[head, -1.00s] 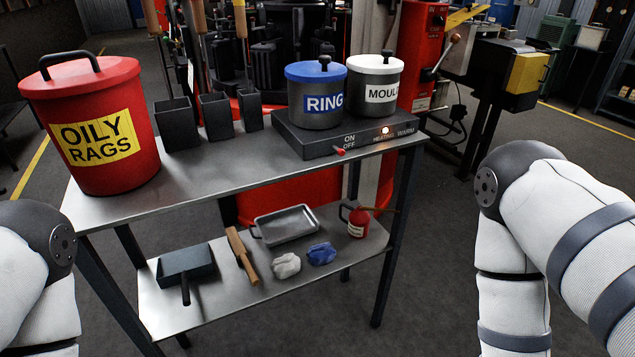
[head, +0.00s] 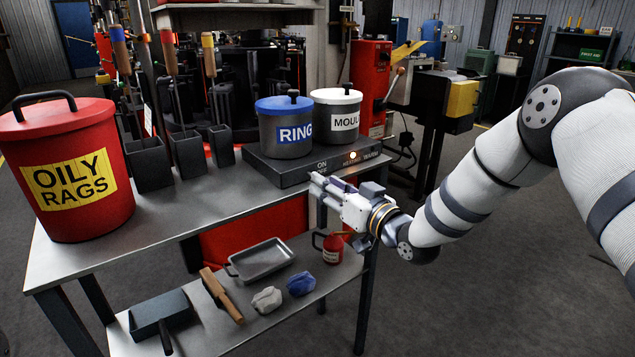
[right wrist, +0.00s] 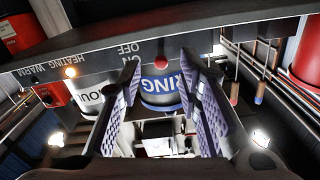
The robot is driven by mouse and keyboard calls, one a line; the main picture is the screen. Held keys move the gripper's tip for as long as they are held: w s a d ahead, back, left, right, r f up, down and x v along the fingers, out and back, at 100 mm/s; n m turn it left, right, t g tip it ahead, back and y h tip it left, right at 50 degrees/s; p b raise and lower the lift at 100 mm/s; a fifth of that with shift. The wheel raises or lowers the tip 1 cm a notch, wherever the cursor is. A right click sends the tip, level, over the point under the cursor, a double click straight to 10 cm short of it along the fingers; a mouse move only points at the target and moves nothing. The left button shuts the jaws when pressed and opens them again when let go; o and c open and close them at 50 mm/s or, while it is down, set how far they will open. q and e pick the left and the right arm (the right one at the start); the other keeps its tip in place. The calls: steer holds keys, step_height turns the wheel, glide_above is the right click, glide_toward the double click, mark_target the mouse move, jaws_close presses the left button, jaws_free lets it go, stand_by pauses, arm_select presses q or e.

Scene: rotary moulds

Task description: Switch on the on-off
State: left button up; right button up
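The dark heater box (head: 275,168) stands on the upper shelf of the metal table, with ON/OFF lettering on its front. The red knob of its on-off switch (right wrist: 161,56) shows in the right wrist view, seen upside down, between the fingertips. My right gripper (head: 318,184) is in front of the box's front face at the ON/OFF marking; it also shows in the right wrist view (right wrist: 159,72). Its fingers are apart on either side of the knob, with gaps. In the head view the gripper hides the switch. My left gripper is out of view.
A RING pot (head: 285,130) and a MOULD pot (head: 336,120) stand on the box. A small lamp (head: 353,155) glows by the HEATING label. An OILY RAGS bin (head: 70,175) is at left. A red can (head: 333,249) stands on the lower shelf.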

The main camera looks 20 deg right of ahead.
mark_target(309, 172)
steer(key=x, duration=0.3)
steer(key=shift+w+a, duration=0.15)
steer(key=shift+w, duration=0.25)
jaws_close()
step_height(309, 172, up, 2)
steer(key=shift+g+h+p, duration=0.3)
steer(key=shift+g+p, duration=0.4)
steer(key=shift+g, duration=0.2)
steer(key=shift+w+f+g+h, duration=0.15)
steer(key=shift+f+g+h, duration=0.15)
steer(key=shift+g, duration=0.5)
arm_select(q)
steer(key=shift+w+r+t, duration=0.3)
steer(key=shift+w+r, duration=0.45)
arm_select(e)
jaws_free()
